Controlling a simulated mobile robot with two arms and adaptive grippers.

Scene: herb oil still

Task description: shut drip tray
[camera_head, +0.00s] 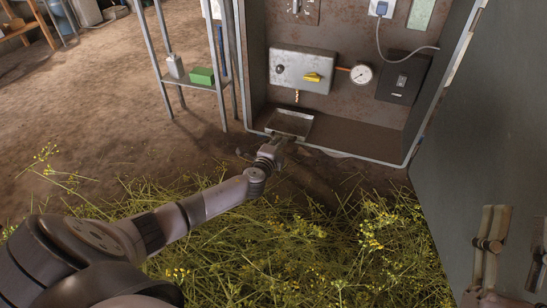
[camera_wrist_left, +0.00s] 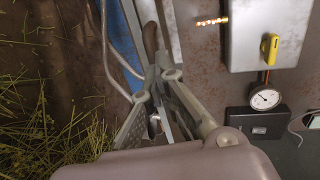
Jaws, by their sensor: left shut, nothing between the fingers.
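The drip tray (camera_head: 293,123) is a pale metal tray at the front left of the open cabinet's floor, below the grey valve box. My left gripper (camera_head: 279,143) is at the cabinet's front lip, just in front of the tray. Its fingers (camera_wrist_left: 165,78) are shut and empty in the left wrist view. They partly hide the area around the tray's front edge, so I cannot tell whether they touch it. My right gripper (camera_head: 513,242) is at the lower right, cut by the frame edge, with its fingers apart, away from the tray.
The grey valve box (camera_head: 303,70) with a yellow handle and a gauge (camera_head: 361,74) are on the cabinet's back wall. A metal shelf (camera_head: 190,84) with a green box (camera_head: 202,76) stands at left. Cut yellow-flowered herbs (camera_head: 300,250) cover the ground in front.

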